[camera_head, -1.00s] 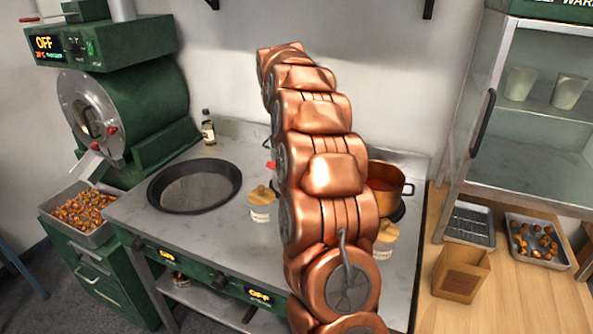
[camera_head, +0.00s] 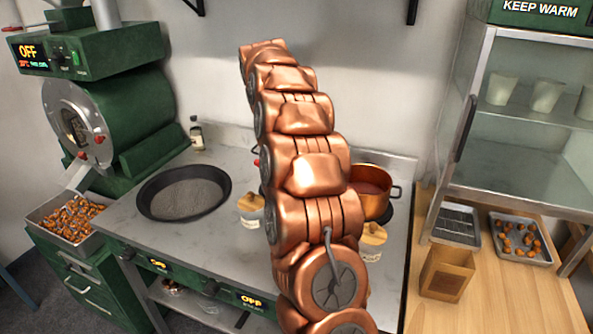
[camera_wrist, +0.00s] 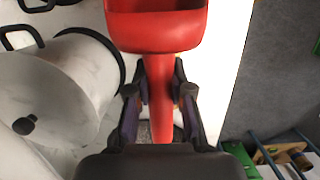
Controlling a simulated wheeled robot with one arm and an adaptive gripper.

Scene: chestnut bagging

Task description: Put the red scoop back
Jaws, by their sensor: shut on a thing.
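The red scoop (camera_wrist: 155,27) fills the top middle of the wrist view, its bowl towards the top edge and its handle running down. My gripper (camera_wrist: 160,100) is shut on the scoop's handle, with one dark finger on each side. In the head view my copper arm hides the gripper and nearly all of the scoop; only a small red bit shows at the arm's left edge, probably part of the scoop. I cannot make out a holder for the scoop.
The counter holds a dark pan (camera_head: 145,205), a copper pot (camera_head: 371,190) and lidded jars. A wooden box (camera_head: 445,277) and trays stand at right.

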